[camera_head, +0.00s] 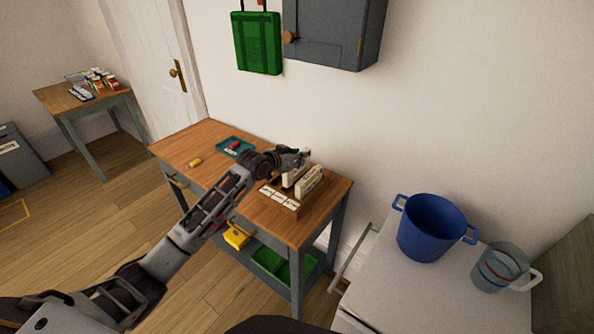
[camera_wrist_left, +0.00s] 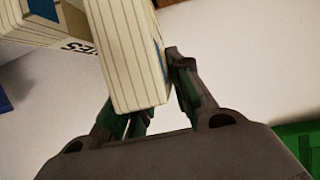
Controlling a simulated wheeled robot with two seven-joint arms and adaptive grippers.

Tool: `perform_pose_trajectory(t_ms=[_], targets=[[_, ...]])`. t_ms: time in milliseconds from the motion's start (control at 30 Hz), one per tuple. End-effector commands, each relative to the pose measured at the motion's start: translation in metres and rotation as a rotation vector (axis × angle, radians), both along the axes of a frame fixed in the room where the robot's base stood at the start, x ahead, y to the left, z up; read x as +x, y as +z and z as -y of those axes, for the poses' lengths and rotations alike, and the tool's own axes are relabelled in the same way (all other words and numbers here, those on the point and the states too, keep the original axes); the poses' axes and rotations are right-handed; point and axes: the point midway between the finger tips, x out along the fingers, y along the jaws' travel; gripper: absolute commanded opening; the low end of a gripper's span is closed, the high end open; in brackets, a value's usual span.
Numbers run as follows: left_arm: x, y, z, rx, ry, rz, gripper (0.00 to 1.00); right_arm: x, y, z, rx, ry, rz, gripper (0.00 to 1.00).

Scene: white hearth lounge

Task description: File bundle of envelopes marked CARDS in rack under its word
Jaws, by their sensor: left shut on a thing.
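The rack (camera_head: 296,211) is a low wooden holder with white word labels along its front, near the right end of the wooden side table. A cream envelope bundle (camera_head: 309,182) stands upright in it. My left gripper (camera_head: 302,156) is over the back of the rack, shut on another cream bundle, which shows between its fingers in the left wrist view (camera_wrist_left: 134,62). Beside it in that view is a bundle with dark letters (camera_wrist_left: 75,40), only partly readable. The word on the held bundle is not readable, and its lower end is hidden from me. My right gripper is out of view.
On the wooden side table (camera_head: 190,143) are a teal tray (camera_head: 222,150) with a red item and a small yellow piece (camera_head: 195,162). A blue pot (camera_head: 430,232) and glass jug (camera_head: 497,270) stand at right.

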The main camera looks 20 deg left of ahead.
Motion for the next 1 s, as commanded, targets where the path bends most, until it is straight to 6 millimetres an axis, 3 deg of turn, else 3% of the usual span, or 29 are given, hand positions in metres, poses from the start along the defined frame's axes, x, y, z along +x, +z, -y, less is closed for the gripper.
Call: perform_pose_trajectory(t_ms=[367, 800, 1000], targets=[[0.000, -0.002, 0.000, -0.001, -0.001, 0.001, 0.00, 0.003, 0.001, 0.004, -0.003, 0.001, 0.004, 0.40], [0.000, -0.046, 0.001, -0.001, 0.000, -0.001, 0.00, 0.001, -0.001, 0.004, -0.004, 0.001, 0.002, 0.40], [0.000, -0.051, 0.001, -0.001, -0.001, 0.001, 0.00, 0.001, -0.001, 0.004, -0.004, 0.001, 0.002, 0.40]])
